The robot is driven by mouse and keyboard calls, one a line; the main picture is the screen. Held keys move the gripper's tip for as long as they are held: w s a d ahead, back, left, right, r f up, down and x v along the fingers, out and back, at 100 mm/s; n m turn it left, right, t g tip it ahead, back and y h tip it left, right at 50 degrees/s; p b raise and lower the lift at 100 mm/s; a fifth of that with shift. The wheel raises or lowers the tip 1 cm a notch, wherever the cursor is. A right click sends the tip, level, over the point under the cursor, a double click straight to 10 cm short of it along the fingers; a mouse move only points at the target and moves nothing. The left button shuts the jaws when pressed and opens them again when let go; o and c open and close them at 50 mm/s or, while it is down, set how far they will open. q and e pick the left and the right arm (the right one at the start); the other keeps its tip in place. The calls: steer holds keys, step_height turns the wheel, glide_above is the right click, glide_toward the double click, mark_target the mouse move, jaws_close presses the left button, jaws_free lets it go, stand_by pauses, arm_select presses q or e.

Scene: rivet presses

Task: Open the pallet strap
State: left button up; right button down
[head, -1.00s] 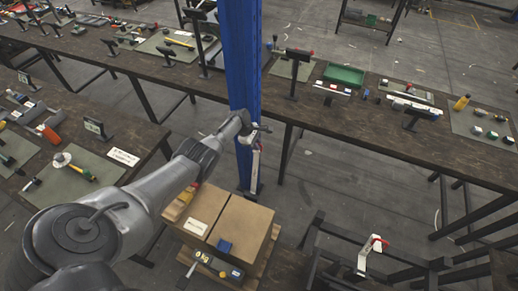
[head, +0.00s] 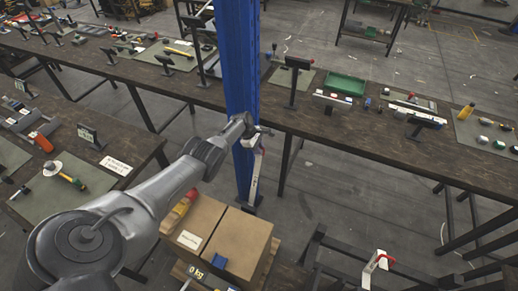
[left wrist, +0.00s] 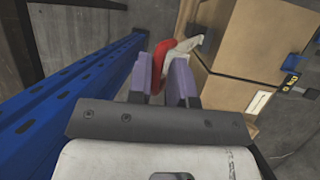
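A stack of brown boxes (head: 240,240) stands on a wooden pallet at the bottom centre of the head view. It also shows in the left wrist view (left wrist: 255,40). I cannot make out a strap for sure; a small blue piece (head: 219,261) sits at the boxes' front. My left gripper (head: 262,131) is at the blue post, above and behind the boxes. In the left wrist view its purple fingers (left wrist: 164,80) stand either side of a red handle (left wrist: 161,60) with a white part beyond it. Whether they squeeze it is unclear. My right gripper is not in view.
The blue post (head: 242,80) rises beside my left gripper, with a white lever (head: 255,175) at it. A long workbench (head: 210,92) with tools crosses behind. A black frame with a red-tipped white lever (head: 376,265) stands at lower right. Floor shows between.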

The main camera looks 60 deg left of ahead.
arm_select(q)
steer(key=shift+o, duration=1.2)
steer(key=shift+s+a, duration=0.15)
steer(key=shift+a, duration=0.05)
steer(key=shift+d, duration=0.1)
steer(key=shift+r, duration=0.1)
steer(key=shift+r+p, duration=0.25)
steer(key=shift+p, duration=0.15)
steer(key=p+v, duration=0.7)
steer(key=v, duration=0.6)
steer(key=shift+p, duration=0.4)
steer(key=shift+s, duration=0.1)
